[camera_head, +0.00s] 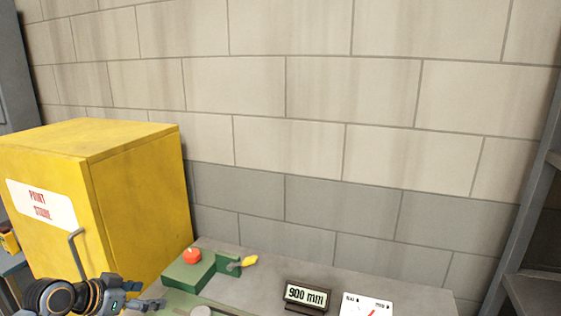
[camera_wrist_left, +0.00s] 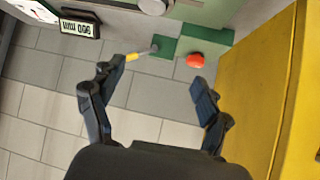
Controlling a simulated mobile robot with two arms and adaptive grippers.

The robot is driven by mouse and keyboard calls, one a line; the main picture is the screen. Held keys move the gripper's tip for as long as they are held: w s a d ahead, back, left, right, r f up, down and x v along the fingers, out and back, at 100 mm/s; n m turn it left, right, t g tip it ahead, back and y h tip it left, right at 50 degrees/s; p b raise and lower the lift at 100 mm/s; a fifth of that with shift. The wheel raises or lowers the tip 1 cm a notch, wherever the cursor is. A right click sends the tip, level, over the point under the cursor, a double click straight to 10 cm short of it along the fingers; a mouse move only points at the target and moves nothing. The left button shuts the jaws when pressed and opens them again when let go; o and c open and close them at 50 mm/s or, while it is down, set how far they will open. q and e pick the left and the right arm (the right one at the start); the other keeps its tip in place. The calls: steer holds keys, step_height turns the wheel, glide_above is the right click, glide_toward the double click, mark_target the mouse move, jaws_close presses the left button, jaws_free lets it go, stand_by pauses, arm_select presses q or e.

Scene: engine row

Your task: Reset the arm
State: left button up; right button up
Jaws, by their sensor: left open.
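My left gripper (camera_head: 140,303) is at the bottom left of the head view, in front of the yellow cabinet and left of the green box with a red button. In the left wrist view my left gripper (camera_wrist_left: 160,82) has its two fingers spread wide with nothing between them. Most of my left arm is cut off by the bottom edge of the head view. My right gripper shows in neither view.
A yellow cabinet (camera_head: 140,205) stands at the left. A block wall is behind; grey shelving stands right.

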arm_select(q)
steer(key=s+d+f+g+y, duration=0.1)
steer(key=s+d+f+g, duration=0.1)
steer(key=s+d+f, duration=0.5)
steer(key=s+d+f+g+y, duration=0.1)
steer(key=s+d+f, duration=0.3)
steer(key=s+f, duration=0.5)
steer(key=s+n+g+y, duration=0.2)
steer(key=s+n+y, duration=0.15)
steer(key=s, duration=1.45)
step_height(320, 180, down, 36)
steer(key=s+f+g+b, duration=0.1)
steer(key=s+g+b, duration=0.1)
steer(key=b, duration=0.8)
steer(key=s+a+f+b, duration=0.1)
steer(key=s+f+b, duration=0.3)
steer(key=s+f, duration=0.4)
steer(key=s+a+f+b, duration=0.1)
steer(key=s+f+b, duration=0.3)
steer(key=s+f, duration=0.4)
step_height(320, 180, down, 7)
steer(key=shift+a+g, duration=0.3)
steer(key=shift+g, duration=0.1)
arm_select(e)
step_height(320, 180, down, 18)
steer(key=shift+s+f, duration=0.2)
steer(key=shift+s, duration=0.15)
